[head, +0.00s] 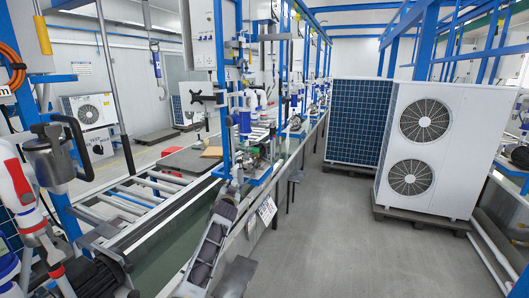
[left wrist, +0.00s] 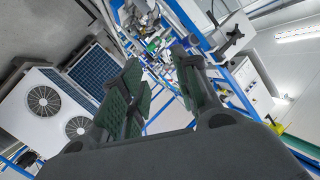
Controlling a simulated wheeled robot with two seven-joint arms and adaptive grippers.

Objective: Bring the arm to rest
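My left gripper (head: 78,155) is at the left side of the head view, grey and dark, held up in front of the rolling frame of the line. In the left wrist view its two fingers (left wrist: 158,93) with green ribbed pads stand apart. Nothing is held between them; only the distant station shows through the gap. The wrist view is turned nearly upside down. My right gripper is in neither view.
A conveyor line (head: 145,195) with blue posts and pump stations (head: 245,120) runs away ahead. A white two-fan unit (head: 440,150) and a blue finned panel (head: 355,120) stand at the right. The grey aisle floor (head: 330,235) between is clear.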

